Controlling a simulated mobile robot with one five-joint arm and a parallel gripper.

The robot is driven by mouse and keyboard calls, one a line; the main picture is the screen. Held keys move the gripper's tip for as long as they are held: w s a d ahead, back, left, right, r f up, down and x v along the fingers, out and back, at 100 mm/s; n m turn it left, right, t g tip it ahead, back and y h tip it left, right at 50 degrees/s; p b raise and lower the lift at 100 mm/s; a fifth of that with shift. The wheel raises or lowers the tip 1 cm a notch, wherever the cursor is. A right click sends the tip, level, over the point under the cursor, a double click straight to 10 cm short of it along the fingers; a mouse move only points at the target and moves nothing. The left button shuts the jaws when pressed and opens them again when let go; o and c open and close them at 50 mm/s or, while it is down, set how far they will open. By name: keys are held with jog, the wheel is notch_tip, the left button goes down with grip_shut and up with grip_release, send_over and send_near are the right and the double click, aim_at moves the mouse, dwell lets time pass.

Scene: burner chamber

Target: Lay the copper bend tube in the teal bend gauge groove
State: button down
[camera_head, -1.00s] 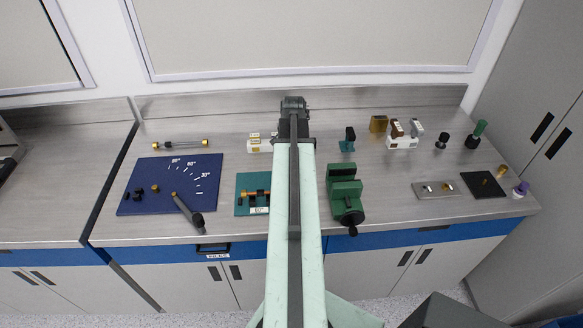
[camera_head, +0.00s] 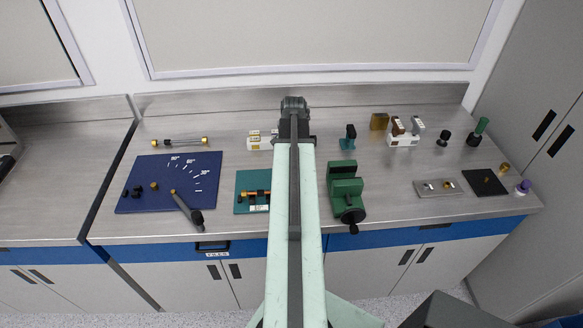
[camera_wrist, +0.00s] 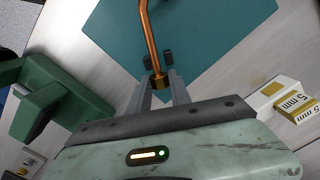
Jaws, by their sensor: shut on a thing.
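My gripper (camera_wrist: 160,88) is shut on the copper bend tube (camera_wrist: 152,45) at its brass-coloured end in the wrist view. The tube runs away from the jaws and bends near the top edge, where its far part is cut off. It appears over the teal plate of the bend gauge (camera_wrist: 215,40); I cannot tell whether it touches it. In the head view the teal gauge (camera_head: 242,179) lies left of my arm, partly hidden by it. A copper-coloured length with dark pieces (camera_head: 258,192) shows over it. The groove cannot be made out, and the arm hides the jaws.
A green vise (camera_head: 345,185) stands right of my arm. A navy angle board (camera_head: 205,165) with a dark-handled tool (camera_head: 186,210) lies left. White blocks (camera_head: 257,143) stand behind the gauge. A metal plate (camera_head: 438,187) and black mat (camera_head: 490,182) lie right.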

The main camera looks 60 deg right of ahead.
jog(key=shift+f+b, duration=0.9)
jog(key=shift+f, duration=0.05)
jog(key=c, duration=1.1)
grip_release()
jog(key=shift+r, duration=0.1)
notch_tip(320, 180, up, 8)
jog(key=p, duration=0.8)
jog(key=shift+d, duration=0.15)
